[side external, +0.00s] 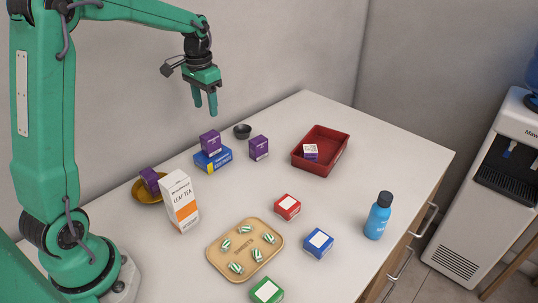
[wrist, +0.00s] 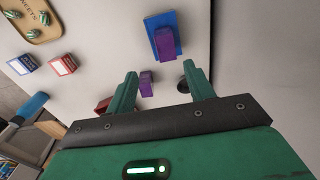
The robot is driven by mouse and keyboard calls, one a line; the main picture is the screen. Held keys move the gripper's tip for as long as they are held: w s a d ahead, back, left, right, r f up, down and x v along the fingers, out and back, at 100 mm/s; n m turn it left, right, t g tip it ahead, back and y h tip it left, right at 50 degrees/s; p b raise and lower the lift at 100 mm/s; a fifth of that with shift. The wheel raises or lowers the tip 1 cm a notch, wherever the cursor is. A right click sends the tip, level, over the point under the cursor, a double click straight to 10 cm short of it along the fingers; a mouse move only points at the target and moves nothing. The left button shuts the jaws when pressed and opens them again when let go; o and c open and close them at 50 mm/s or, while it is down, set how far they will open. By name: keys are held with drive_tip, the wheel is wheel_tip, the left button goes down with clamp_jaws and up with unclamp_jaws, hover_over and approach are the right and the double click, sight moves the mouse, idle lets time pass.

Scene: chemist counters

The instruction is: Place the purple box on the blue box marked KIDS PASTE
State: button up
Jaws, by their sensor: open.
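A purple box (side external: 210,142) rests on top of a flat blue box (side external: 218,163) with a yellow edge and print too small to read. In the wrist view the purple box (wrist: 165,44) lies over the blue box (wrist: 152,26). My gripper (side external: 205,108) is open and empty, raised above the counter and apart from both boxes. A second purple box (side external: 258,148) stands on the counter to their right. It shows between my fingers (wrist: 163,74) in the wrist view (wrist: 146,84), well below them. A third purple box (side external: 150,180) sits in a yellow bowl (side external: 146,197).
A small dark bowl (side external: 242,131) and red tray (side external: 338,155) holding a small box (side external: 310,152) stand at the back. A tea carton (side external: 180,203), sweets board (side external: 222,262), red, blue and green boxes and blue bottle (side external: 378,217) stand nearer.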

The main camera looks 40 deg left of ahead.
drive_tip(key=s+d+r+t, duration=0.2)
drive_tip(key=s+d+r, duration=0.5)
drive_tip(key=s+d, duration=0.2)
drive_tip(key=s+d+f+t, duration=0.1)
drive_tip(key=s+d+t, duration=0.2)
drive_tip(key=s+d, duration=0.3)
drive_tip(key=s, duration=0.5)
drive_tip(key=shift+s+f, duration=0.15)
drive_tip(key=shift+s, duration=0.25)
